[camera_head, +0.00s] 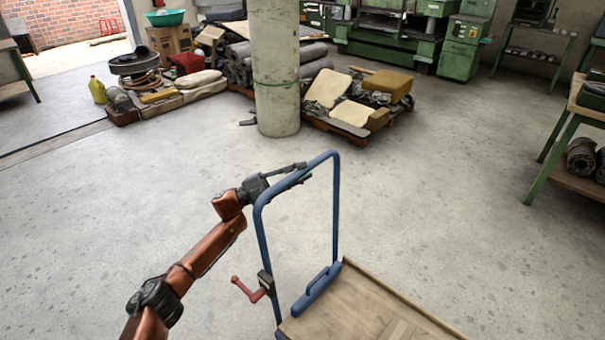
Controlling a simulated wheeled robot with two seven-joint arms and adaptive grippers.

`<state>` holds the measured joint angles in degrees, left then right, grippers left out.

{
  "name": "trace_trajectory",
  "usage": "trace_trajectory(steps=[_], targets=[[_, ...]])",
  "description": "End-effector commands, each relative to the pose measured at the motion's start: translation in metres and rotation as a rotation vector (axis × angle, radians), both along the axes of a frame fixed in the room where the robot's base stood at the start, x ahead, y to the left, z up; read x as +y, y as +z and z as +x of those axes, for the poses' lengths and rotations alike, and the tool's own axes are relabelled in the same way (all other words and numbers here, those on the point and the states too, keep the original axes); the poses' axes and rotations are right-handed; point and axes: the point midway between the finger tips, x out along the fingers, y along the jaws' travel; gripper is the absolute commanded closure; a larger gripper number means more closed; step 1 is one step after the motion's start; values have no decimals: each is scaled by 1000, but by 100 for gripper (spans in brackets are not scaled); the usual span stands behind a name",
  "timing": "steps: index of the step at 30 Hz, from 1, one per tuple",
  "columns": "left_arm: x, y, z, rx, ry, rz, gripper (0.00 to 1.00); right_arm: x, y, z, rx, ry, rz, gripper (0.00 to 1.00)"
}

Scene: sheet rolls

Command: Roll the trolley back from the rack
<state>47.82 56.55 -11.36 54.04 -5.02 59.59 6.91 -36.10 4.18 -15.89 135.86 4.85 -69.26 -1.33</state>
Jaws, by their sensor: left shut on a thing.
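The trolley has a blue tubular handle (336,215) standing upright and a flat wooden deck (365,305) at the bottom edge of the head view. A blue bar (318,290) sits on the deck's edge at the foot of the handle. A red lever (250,290) on a dark block sits by the handle's left leg. My left gripper (288,177) is shut on the handle's top bar, near its left bend. The deck's near part is cut off by the frame. My right gripper is out of view. I cannot make out the rack for certain.
Open concrete floor (120,220) lies left of and beyond the trolley. A round pillar (274,70) stands ahead, with a loaded pallet (345,130) beside it. Clutter (170,90) lies at the back left. A green-legged bench (550,150) stands at the right.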

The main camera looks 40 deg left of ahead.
Motion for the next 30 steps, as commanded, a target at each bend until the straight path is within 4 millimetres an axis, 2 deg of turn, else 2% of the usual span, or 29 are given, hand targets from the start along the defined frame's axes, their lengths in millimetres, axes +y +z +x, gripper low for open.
trace_trajectory(steps=[1,4,5,12,22,26,30], targets=[[6,1,2,4,14,-5,100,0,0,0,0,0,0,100],[7,1,1,3,17,-5,100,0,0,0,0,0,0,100],[8,1,1,4,18,-5,81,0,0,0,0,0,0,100],[5,1,1,2,12,-4,65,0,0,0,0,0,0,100],[4,0,0,2,7,-3,64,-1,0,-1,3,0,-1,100],[14,-7,-10,3,9,-3,64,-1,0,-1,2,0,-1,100],[33,-17,-28,4,10,-2,64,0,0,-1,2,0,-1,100]])
